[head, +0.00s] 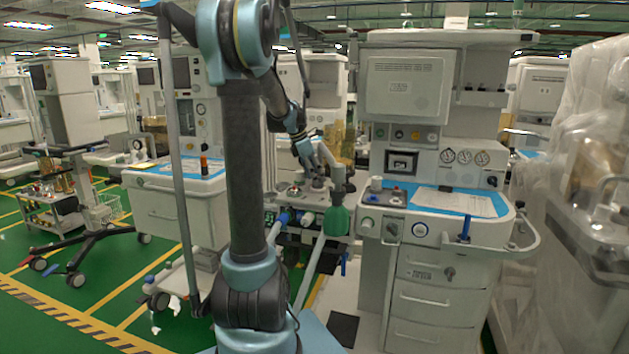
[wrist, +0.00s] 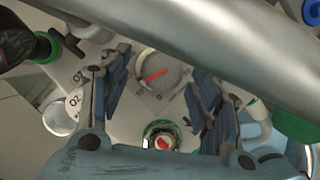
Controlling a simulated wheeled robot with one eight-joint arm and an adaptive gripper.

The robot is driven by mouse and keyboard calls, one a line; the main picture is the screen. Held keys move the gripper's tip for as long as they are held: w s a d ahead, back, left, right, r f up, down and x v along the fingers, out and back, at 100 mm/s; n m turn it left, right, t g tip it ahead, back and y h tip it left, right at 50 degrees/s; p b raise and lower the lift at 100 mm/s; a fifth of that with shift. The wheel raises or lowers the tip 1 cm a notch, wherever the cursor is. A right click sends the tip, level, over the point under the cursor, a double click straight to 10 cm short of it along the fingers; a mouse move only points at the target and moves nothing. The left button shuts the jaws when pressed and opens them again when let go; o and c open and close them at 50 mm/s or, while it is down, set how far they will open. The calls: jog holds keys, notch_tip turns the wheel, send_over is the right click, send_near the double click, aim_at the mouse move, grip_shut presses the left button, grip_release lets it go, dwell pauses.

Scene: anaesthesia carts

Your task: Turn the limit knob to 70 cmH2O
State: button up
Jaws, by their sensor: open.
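My gripper (head: 315,166) reaches down over the absorber block (head: 292,190) beside the central cart in the head view. In the wrist view its blue-grey fingers (wrist: 158,80) are spread apart, one left and one right, with nothing held. A round pale dial with a red pointer (wrist: 164,74) lies between and beyond the fingers. A green-ringed round part with a red centre (wrist: 161,137) shows nearer the palm. I cannot tell which of these is the limit knob, and I cannot read a 70 mark. The fingers do not clearly touch either.
A thick grey tube (wrist: 225,40) crosses the wrist view close to the gripper. A green canister (head: 338,221) and hoses hang by the absorber. The cart with blue worktop (head: 400,186) and drawers stands to the right; another cart (head: 180,205) stands left.

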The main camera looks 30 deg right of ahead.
jog(key=shift+x, duration=0.8)
jog(key=c, duration=1.1)
jog(key=m+g, duration=0.1)
jog(key=m, duration=0.2)
jog(key=shift+w+m+g, duration=0.1)
jog(key=shift+m+g, duration=0.2)
jog(key=shift+m, duration=0.1)
jog(key=shift+d+m+g+y, duration=0.1)
jog(key=shift+m+g+y, duration=0.5)
jog(key=shift+m, duration=1.3)
